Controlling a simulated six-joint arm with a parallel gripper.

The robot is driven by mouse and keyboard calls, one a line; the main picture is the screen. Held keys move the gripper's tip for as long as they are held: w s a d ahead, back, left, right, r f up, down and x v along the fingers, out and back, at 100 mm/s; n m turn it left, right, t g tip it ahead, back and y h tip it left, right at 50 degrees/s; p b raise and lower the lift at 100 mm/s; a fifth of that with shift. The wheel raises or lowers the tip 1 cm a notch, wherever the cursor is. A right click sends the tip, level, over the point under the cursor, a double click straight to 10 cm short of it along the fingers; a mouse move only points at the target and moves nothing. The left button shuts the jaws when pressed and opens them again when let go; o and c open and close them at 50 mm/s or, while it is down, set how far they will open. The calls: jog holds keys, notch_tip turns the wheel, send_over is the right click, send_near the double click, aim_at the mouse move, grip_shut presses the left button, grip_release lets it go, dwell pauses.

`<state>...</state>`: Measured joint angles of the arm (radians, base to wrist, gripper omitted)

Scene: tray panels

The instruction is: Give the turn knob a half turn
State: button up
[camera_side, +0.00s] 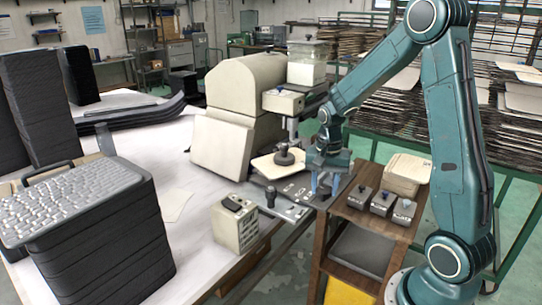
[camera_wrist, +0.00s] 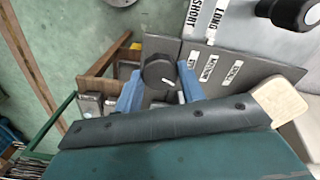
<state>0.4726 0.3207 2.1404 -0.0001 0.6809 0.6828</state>
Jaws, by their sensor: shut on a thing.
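The turn knob (camera_wrist: 158,68) is a dark round knob with a short white mark near its lower right edge, on a grey panel (camera_wrist: 243,68) in the wrist view. Several small white labels lie to its right. My gripper (camera_wrist: 161,88) has its blue fingers on either side of the knob and is shut on it. In the side view my gripper (camera_side: 324,184) points down at the right end of the metal panel (camera_side: 293,210); the turn knob cannot be made out there, being hidden by the fingers.
A black-knobbed lever (camera_side: 270,196) stands left of my gripper, with a beige switch box (camera_side: 235,225) nearer the front. Small grey boxes (camera_side: 381,203) and a stack of beige plates (camera_side: 405,173) sit on the wooden stand to the right. A large beige machine (camera_side: 240,115) rises behind.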

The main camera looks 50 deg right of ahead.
aim_at(324, 189)
jog(key=m, duration=0.6)
jog(key=shift+m, duration=0.3)
jog(key=m, duration=1.2)
jog(key=shift+m, duration=0.3)
jog(key=m, duration=0.6)
jog(key=o, duration=1)
jog(key=shift+r, duration=0.1)
notch_tip(324, 189, up, 14)
jog(key=shift+f, duration=0.15)
